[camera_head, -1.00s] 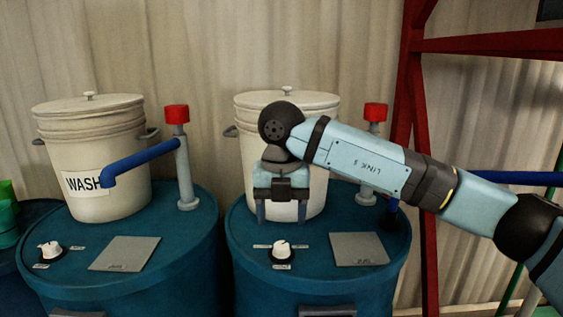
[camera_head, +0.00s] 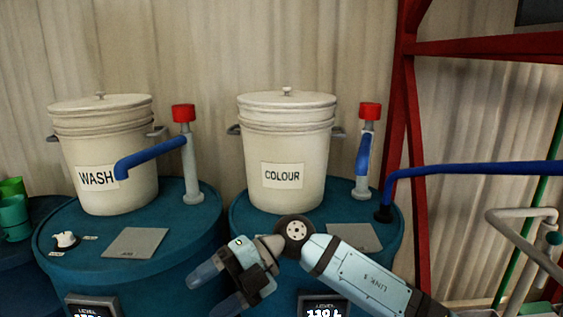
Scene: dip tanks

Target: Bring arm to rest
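My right arm comes in from the lower right and crosses the front of the COLOUR tank (camera_head: 248,215). My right gripper (camera_head: 205,295) hangs low in the middle, tilted to the lower left. Its two fingers are apart with nothing between them, over the gap between the two blue tanks. My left gripper is not in view. The arm hides the COLOUR tank's knob and part of its grey plate (camera_head: 350,235).
White lidded buckets marked WASH (camera_head: 112,150) and COLOUR (camera_head: 287,145) stand on the tanks. Red-topped taps (camera_head: 190,160) (camera_head: 366,140) stand beside them. A red frame (camera_head: 412,150) and blue pipe (camera_head: 470,170) are at right; green cups (camera_head: 14,210) at left.

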